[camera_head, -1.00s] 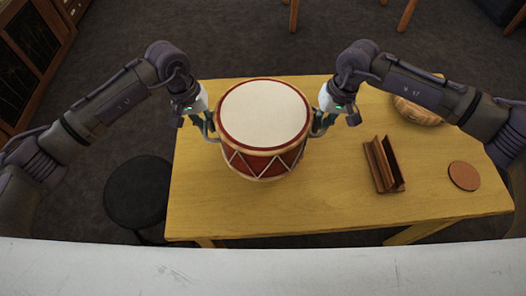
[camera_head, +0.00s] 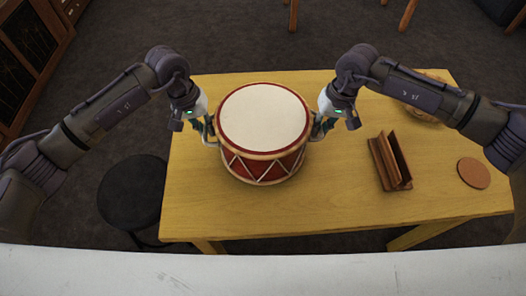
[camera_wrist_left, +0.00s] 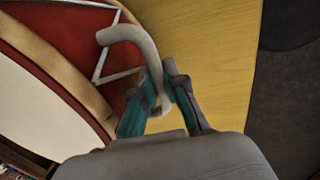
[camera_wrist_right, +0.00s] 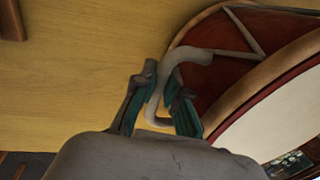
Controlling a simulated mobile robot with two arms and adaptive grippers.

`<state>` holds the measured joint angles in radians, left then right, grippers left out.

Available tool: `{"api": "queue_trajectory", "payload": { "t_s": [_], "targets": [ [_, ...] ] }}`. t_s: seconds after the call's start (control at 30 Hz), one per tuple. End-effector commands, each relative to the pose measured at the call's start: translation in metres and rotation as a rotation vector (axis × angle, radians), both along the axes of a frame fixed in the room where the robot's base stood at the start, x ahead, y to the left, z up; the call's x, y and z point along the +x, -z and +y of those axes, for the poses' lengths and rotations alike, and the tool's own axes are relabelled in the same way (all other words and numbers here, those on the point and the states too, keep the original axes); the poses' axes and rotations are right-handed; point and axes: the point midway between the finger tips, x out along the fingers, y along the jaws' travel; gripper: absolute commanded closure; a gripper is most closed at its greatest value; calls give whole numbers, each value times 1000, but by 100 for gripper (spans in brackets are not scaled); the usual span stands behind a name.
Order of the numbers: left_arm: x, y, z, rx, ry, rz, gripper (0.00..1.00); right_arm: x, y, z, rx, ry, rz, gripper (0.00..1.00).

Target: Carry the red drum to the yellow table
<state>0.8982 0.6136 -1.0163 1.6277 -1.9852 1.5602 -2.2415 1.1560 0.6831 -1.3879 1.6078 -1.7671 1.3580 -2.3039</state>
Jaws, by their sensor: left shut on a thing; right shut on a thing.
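The red drum (camera_head: 264,125) has a white top, wooden rims and white zigzag cords. It is upright over the left half of the yellow table (camera_head: 330,200); I cannot tell whether its base touches the top. My left gripper (camera_head: 209,128) is shut on a curved grey handle at the drum's left side; the handle shows between the fingers in the left wrist view (camera_wrist_left: 160,100). My right gripper (camera_head: 320,125) is shut on the matching handle at the right side, seen in the right wrist view (camera_wrist_right: 160,95).
A brown wooden holder (camera_head: 390,162) and a round brown coaster (camera_head: 473,173) are on the table's right half. A round woven item (camera_head: 425,112) is partly behind my right arm. A black stool (camera_head: 132,193) stands left of the table. The table's front middle is clear.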

Motion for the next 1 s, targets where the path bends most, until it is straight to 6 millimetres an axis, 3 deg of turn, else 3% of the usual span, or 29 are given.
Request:
{"api": "queue_trajectory", "payload": {
  "t_s": [0.07, 0.1, 0.23, 0.63, 1.0],
  "targets": [
    [1, 8, 2, 4, -3, -2, 100, 1, 8, -2, -4, 3, -2, 100],
    [1, 5, 3, 6, -4, 0, 82, 1, 5, -3, -5, 3, 0, 82],
    [0, 5, 2, 4, -3, 1, 63, 0, 5, -2, -4, 3, 0, 63],
    [1, -5, 3, 1, -2, -3, 63, 0, 4, 0, -1, 0, 0, 63],
    [0, -78, 17, 3, -3, -3, 63, 0, 4, 0, 0, 0, 0, 63]
  ]
}}
